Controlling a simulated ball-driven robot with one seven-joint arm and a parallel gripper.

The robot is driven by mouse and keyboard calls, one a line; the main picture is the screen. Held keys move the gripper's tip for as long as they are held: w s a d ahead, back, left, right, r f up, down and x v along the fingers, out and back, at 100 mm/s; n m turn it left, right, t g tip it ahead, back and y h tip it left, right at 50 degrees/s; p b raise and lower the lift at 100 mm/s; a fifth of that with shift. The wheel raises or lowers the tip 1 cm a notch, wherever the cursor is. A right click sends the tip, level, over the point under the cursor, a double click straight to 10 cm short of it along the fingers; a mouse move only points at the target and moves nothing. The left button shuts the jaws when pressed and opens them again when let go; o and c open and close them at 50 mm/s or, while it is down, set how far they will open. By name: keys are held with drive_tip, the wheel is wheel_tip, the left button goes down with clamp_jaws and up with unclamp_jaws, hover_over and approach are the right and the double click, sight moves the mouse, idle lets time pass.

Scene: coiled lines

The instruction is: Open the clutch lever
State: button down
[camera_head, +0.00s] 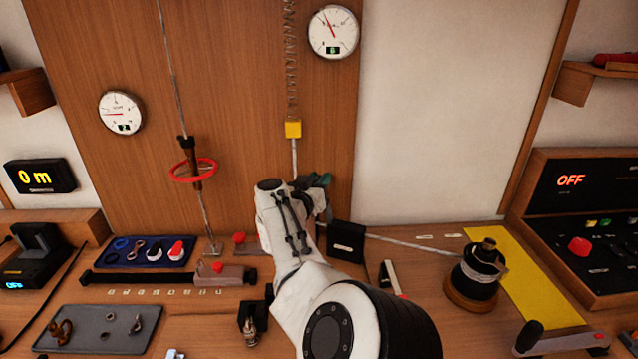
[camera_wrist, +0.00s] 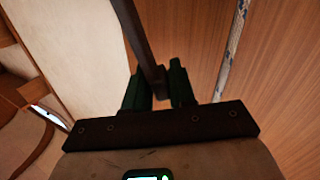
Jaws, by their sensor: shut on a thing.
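My gripper (camera_head: 318,182) is just above a black box (camera_head: 346,244) that a light line runs out from to the right. In the wrist view, the green fingers of my gripper (camera_wrist: 161,84) are closed around the end of a dark bar (camera_wrist: 136,34), which looks like the clutch lever. The bar rises away from the fingers towards the top of the picture. In the head view my wrist and forearm hide the bar and much of the area left of the black box.
A patterned line (camera_wrist: 232,45) passes close to the right of the fingers. A winch drum (camera_head: 478,277) stands right on the bench. A red ring (camera_head: 193,170) and a yellow block (camera_head: 293,129) hang on lines. A white-and-black lever (camera_head: 390,278) stands in front of the black box.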

drive_tip(key=shift+a+f, duration=0.1)
drive_tip(key=shift+a, duration=0.15)
drive_tip(key=c, duration=1.1)
unclamp_jaws()
drive_tip(key=shift+a+f, duration=0.1)
